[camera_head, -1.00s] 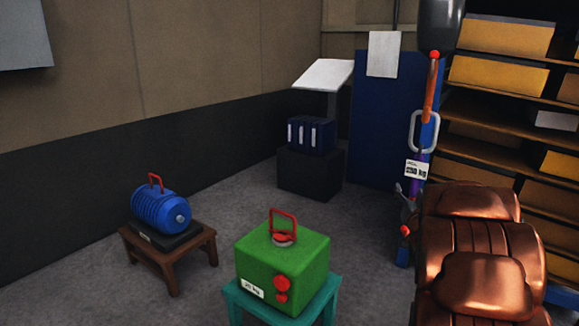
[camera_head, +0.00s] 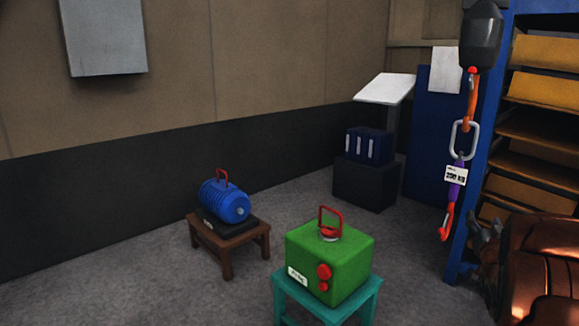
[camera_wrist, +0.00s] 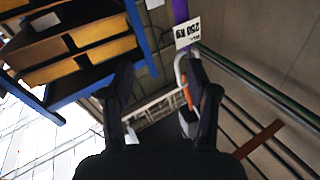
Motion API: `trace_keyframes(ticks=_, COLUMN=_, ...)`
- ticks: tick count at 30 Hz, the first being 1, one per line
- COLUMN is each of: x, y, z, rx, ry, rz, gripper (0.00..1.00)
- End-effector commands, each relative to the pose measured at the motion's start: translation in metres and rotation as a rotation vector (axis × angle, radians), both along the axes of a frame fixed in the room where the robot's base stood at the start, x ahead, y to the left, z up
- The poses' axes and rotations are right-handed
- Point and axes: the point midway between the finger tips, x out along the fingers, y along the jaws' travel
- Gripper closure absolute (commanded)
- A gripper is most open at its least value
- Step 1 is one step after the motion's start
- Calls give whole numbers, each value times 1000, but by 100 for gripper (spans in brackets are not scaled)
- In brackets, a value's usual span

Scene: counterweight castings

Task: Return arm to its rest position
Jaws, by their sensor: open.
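My gripper (camera_head: 482,226) is at the right of the head view, beside my copper-coloured arm, with its small dark fingers apart. In the wrist view my gripper (camera_wrist: 158,78) shows two spread black fingers with nothing held between them. A purple strap (camera_head: 457,178) hangs from a steel ring (camera_head: 464,140), with a red hook (camera_head: 446,222) at its lower end. My gripper is right of this hook and apart from it in the head view. The ring also shows in the wrist view (camera_wrist: 181,72), partly behind the right finger.
A green casting (camera_head: 338,258) stands on a teal stool (camera_head: 372,288). A blue ribbed casting (camera_head: 222,202) sits on a brown stool (camera_head: 248,242). A blue rack with shelves (camera_head: 538,128) stands at right. A dark box (camera_head: 366,186) carries blue binders (camera_head: 369,147). Floor at lower left is clear.

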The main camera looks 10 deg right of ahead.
Motion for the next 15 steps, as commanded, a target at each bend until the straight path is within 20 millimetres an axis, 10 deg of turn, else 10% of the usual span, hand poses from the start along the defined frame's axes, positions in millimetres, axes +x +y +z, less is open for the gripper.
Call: trace_keyframes(ticks=15, x=10, y=53, z=-17, rx=66, ry=213, rz=11, gripper=41)
